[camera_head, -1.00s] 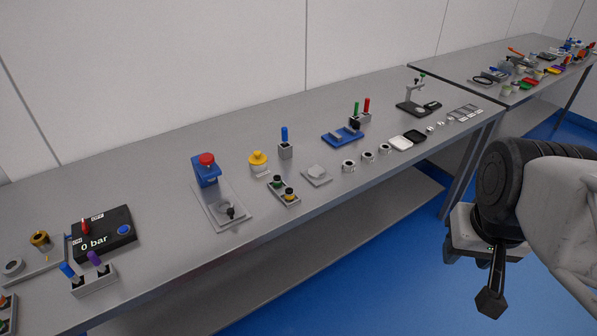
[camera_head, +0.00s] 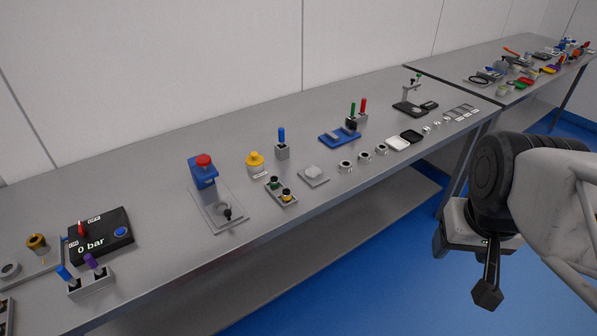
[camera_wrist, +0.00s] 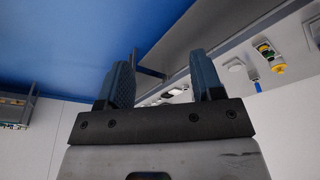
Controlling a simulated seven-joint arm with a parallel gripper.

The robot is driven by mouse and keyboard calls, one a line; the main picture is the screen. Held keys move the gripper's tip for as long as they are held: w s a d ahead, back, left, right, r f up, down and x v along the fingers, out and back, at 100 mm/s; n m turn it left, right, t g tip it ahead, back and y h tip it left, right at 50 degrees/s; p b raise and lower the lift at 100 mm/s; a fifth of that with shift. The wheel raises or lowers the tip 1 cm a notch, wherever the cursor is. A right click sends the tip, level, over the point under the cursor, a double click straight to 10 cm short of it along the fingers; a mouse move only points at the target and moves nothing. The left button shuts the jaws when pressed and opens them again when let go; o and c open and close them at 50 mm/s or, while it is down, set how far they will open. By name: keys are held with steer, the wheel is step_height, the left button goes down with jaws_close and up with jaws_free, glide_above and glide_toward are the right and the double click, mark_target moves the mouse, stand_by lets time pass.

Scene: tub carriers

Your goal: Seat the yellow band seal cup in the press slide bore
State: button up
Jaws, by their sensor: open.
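The yellow band seal cup (camera_head: 287,196) sits in a small grey tray (camera_head: 273,197) beside a green-marked one. The tray also shows upside down at the upper right of the wrist view (camera_wrist: 278,69). The press (camera_head: 202,172) is blue with a red knob. Its grey slide plate (camera_head: 229,227) lies in front, with a ring-shaped part (camera_head: 215,208) and a black knob; the bore itself is too small to make out. My gripper (camera_wrist: 162,85) is open, with nothing between its fingers. It is off the bench's front side, well away from cup and press.
A yellow-capped container (camera_head: 255,163) and a blue-handled block (camera_head: 282,147) stand behind the tray. A grey pad with a pale disc (camera_head: 313,173) and several metal rings (camera_head: 345,166) lie to its right. A black pressure box (camera_head: 100,235) stands left. Blue floor is open before the bench.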

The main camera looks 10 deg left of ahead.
steer(key=w+a+n, duration=0.4)
steer(key=w+a, duration=0.1)
steer(key=w, duration=0.5)
steer(key=n+g, duration=0.3)
steer(key=n, duration=1.1)
glide_above(285, 192)
steer(key=f, duration=1.5)
steer(key=shift+d+f, duration=0.15)
steer(key=shift+d, duration=0.05)
steer(key=shift+a+f, duration=0.2)
steer(key=shift+f, duration=1.25)
